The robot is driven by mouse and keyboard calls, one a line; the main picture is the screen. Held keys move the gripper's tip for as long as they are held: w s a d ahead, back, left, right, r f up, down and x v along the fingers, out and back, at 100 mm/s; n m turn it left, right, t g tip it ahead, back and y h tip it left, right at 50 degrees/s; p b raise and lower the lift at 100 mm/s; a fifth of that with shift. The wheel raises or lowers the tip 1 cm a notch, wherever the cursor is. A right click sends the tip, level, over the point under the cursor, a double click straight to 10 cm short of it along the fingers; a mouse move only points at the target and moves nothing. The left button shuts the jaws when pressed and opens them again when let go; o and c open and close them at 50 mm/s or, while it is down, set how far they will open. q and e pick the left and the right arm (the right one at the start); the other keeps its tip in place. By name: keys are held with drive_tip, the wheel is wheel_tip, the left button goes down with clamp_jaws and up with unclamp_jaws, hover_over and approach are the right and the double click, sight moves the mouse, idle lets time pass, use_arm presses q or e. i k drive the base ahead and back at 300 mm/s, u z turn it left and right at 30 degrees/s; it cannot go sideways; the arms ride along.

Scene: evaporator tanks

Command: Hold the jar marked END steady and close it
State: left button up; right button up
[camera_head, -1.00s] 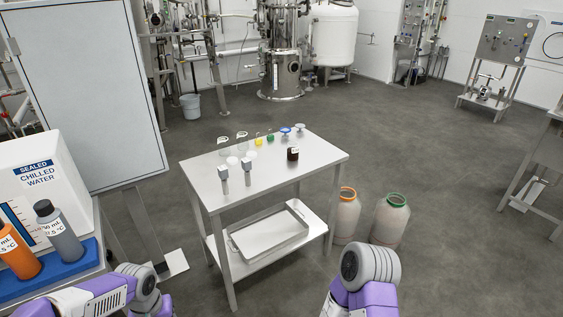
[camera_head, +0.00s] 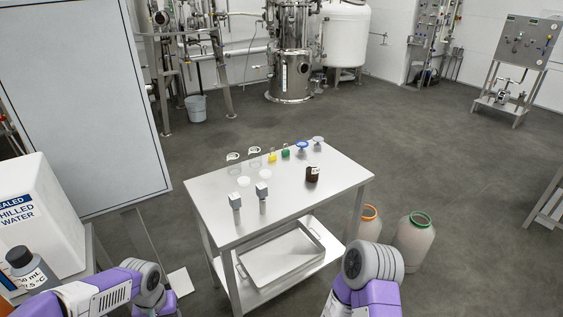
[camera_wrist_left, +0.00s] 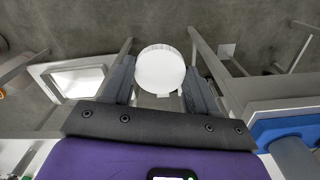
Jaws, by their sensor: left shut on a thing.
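My left gripper (camera_wrist_left: 160,82) shows in the left wrist view, its two dark fingers shut on a round white thing (camera_wrist_left: 160,68). Its flat white face is toward the camera, so I cannot tell whether it is a lid alone or a lidded jar. No END mark is readable in any view. In the head view, clear glass pieces (camera_head: 254,151) stand at the back of the steel table (camera_head: 215,200), with two white discs (camera_head: 243,181) nearer the front. A dark brown jar with a pale label (camera_head: 312,175) stands toward the right. My right gripper is out of view.
The table also bears two grey-topped posts (camera_head: 263,197), small yellow (camera_head: 272,157) and green (camera_head: 286,152) items, and blue-topped items (camera_head: 302,146). A tray (camera_head: 280,257) lies on its lower shelf. Large jugs (camera_head: 413,242) stand at its right. A white box (camera_head: 38,215) is at left.

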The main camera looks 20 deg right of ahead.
sight(312, 167)
drive_tip(key=i, duration=1)
